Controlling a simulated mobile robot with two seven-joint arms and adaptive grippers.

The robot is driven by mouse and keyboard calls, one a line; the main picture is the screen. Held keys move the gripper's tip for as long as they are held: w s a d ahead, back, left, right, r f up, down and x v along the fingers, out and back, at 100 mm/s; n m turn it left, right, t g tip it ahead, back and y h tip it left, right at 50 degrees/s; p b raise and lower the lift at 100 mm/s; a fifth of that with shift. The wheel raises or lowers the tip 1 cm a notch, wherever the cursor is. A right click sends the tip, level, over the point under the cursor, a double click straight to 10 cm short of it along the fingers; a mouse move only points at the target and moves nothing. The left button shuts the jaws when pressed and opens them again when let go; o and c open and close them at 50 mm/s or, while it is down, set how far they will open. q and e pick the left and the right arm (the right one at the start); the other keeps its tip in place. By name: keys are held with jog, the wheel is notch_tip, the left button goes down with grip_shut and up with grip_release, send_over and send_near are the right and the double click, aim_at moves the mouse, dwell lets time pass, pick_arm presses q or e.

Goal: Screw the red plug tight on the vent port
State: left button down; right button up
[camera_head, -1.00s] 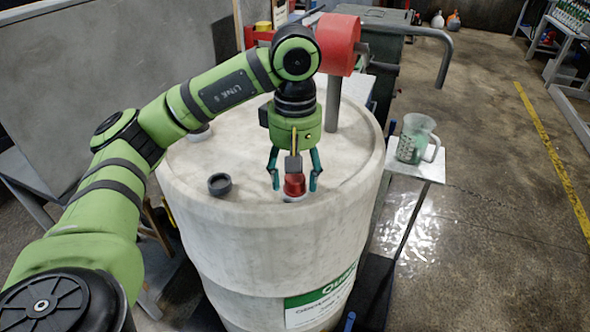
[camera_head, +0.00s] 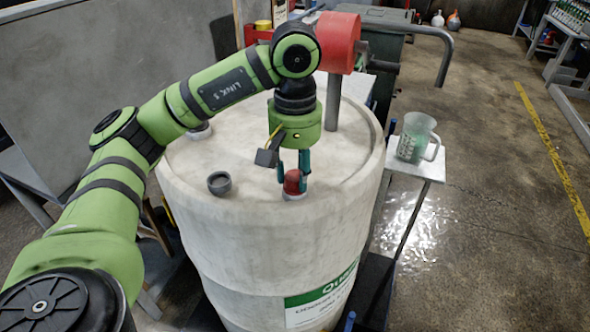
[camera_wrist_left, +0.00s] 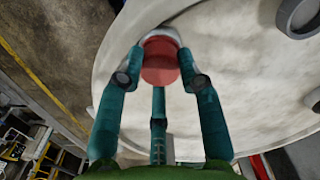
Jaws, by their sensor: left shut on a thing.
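The red plug (camera_head: 292,182) stands on the vent port (camera_head: 293,196), a pale ring near the front edge of the white drum's top (camera_head: 240,175). My left gripper (camera_head: 293,177) points down over it, with its teal fingers shut around the plug. In the left wrist view the red plug (camera_wrist_left: 160,62) sits between the fingers, with part of the pale port ring (camera_wrist_left: 163,33) behind it. The thread and the seating under the plug are hidden, so I cannot tell how tight it is. My right gripper is not in view.
A dark grey ring-shaped fitting (camera_head: 219,183) stands left of the plug. A red pump head (camera_head: 338,42) on a grey post rises behind my left wrist. A clear jug (camera_head: 415,139) stands on a small white side table (camera_head: 418,169) at the right.

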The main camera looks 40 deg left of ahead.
pick_arm(q)
jog(key=shift+m, duration=0.8)
jog(key=c, duration=0.7)
grip_release()
jog(key=shift+c, duration=0.2)
jog(key=shift+c, duration=0.4)
notch_tip(320, 180, up, 7)
jog(key=p, duration=0.6)
